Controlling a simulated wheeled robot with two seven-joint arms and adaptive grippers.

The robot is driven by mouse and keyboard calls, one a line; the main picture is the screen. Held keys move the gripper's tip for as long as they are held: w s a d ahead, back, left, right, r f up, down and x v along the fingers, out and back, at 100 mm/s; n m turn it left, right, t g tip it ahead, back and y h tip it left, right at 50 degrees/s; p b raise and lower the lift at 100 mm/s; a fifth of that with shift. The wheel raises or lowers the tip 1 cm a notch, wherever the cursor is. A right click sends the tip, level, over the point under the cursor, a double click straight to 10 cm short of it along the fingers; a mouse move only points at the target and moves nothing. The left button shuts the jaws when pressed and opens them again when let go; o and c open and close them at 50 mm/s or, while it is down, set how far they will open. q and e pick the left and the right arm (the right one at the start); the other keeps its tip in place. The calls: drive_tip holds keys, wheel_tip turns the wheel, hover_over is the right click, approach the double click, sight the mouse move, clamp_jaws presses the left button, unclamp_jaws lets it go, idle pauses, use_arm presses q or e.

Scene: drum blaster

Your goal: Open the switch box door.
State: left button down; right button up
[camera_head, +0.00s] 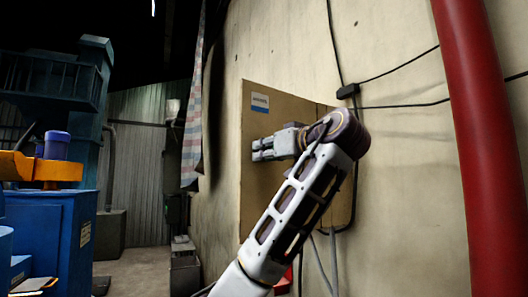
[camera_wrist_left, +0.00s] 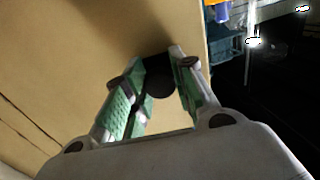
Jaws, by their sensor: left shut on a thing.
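The switch box door (camera_head: 256,120) is a flat tan panel on the wall with a blue and white label near its top left. In the left wrist view the same tan panel (camera_wrist_left: 85,50) fills the left and middle. My left gripper (camera_head: 257,150) reaches the door's left part. In the left wrist view its green-padded fingers (camera_wrist_left: 158,90) are closed around a dark round knob (camera_wrist_left: 160,80) near the panel's edge. I cannot tell how far the door stands from its box. My arm hides the door's lower right part. My right gripper is in neither view.
A thick red pipe (camera_head: 482,130) runs down the wall at the right. Black cables (camera_head: 395,105) cross the wall. Blue machinery (camera_head: 45,235) stands at the left. A striped cloth (camera_head: 193,120) hangs beyond the door. Bare floor (camera_head: 140,265) lies between machinery and wall.

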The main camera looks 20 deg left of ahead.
use_arm(q)
drive_tip(key=c, duration=1.1)
unclamp_jaws()
drive_tip(key=shift+c, duration=0.2)
drive_tip(key=v, duration=1.2)
drive_tip(key=shift+w+f, duration=0.1)
